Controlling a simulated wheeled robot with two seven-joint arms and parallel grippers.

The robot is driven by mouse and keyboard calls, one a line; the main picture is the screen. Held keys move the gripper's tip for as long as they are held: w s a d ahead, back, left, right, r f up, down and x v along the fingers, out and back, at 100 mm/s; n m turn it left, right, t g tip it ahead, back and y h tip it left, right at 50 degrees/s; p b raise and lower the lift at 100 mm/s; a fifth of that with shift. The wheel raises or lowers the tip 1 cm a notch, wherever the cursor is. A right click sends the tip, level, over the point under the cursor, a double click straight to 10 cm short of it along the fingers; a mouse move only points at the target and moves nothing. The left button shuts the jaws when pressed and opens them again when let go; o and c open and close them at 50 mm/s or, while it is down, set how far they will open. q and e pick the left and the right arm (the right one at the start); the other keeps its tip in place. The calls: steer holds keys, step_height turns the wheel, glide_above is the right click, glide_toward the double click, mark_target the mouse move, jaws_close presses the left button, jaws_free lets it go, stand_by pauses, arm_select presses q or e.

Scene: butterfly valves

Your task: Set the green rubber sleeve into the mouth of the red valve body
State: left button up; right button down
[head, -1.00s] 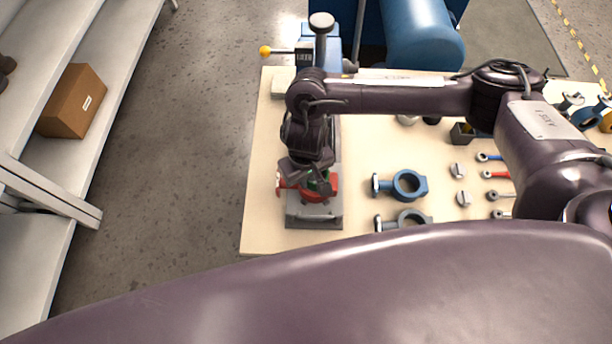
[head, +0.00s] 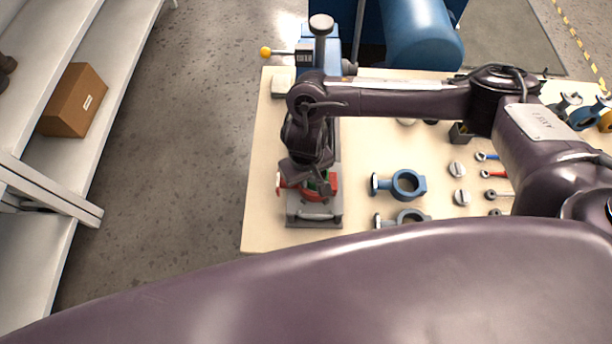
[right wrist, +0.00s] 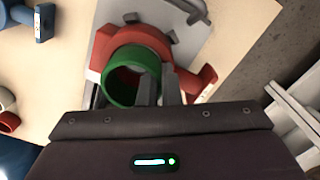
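The red valve body (head: 334,184) sits in a grey fixture (head: 314,221) at the left part of the bench. It also shows in the right wrist view (right wrist: 140,38). My right gripper (head: 316,186) is over it, pointing down. In the right wrist view, its fingers (right wrist: 160,88) straddle the wall of the green rubber sleeve (right wrist: 116,90), one inside the ring and one outside. The sleeve is a short open ring over the red body's mouth, offset toward the gripper. Whether it touches or enters the mouth I cannot tell. My left gripper is not in view.
Two valve bodies, one blue (head: 420,185) and one grey-blue (head: 427,215), lie right of the fixture. Discs and handles lie farther right. A press with a yellow-knobbed lever (head: 266,52) stands behind.

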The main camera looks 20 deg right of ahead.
steer(key=shift+s+f, duration=0.3)
steer(key=shift+f, duration=0.25)
stand_by(0.4)
steer(key=c, duration=1.6)
jaws_free()
steer(key=shift+s+d, duration=0.15)
steer(key=shift+o, duration=0.2)
steer(key=shift+f, duration=0.1)
steer(key=r+p, duration=0.1)
steer(key=p, duration=0.1)
steer(key=r+p, duration=0.4)
steer(key=shift+w+r, duration=0.2)
steer(key=shift+w, duration=0.15)
steer(key=shift+r, duration=1)
